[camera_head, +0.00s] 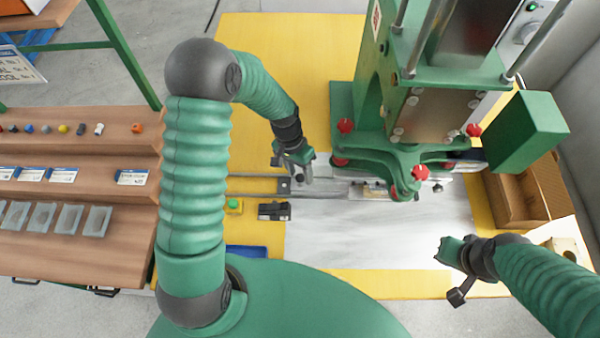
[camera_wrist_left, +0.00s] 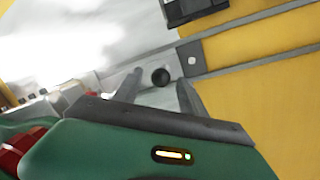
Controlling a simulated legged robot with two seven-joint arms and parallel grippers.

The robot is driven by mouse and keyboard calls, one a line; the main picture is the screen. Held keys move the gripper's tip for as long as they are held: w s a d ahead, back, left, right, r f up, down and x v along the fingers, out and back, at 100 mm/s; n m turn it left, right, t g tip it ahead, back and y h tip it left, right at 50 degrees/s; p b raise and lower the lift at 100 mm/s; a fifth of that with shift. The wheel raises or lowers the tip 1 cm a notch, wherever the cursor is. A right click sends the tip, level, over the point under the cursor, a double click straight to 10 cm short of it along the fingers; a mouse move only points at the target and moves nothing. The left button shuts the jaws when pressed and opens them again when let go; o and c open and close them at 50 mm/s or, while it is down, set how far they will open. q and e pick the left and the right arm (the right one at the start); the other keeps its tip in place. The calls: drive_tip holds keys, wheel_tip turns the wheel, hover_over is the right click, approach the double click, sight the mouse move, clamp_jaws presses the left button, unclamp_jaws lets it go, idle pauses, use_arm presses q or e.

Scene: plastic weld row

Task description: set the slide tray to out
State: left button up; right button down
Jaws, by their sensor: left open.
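The slide tray (camera_head: 338,188) is a narrow silver part under the green press (camera_head: 370,110), in line with two metal rails (camera_head: 250,176) running left. My left gripper (camera_head: 303,180) is over the tray's left end, pointing down. In the left wrist view its two grey fingers (camera_wrist_left: 160,88) are spread, with a round black knob (camera_wrist_left: 160,77) between their tips. I cannot tell whether the fingers touch the knob. My right gripper (camera_head: 456,272) is at the lower right, away from the tray; its jaw state is unclear.
A black block (camera_head: 273,211) and a yellow box with a green button (camera_head: 233,205) stand just below the rails. Red knobs (camera_head: 421,173) ring the press base. A stepped wooden shelf (camera_head: 90,185) is at the left.

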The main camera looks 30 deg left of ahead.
use_arm(q)
drive_tip(key=shift+f, duration=0.4)
clamp_jaws()
drive_tip(key=shift+r, duration=0.1)
idle(1.1)
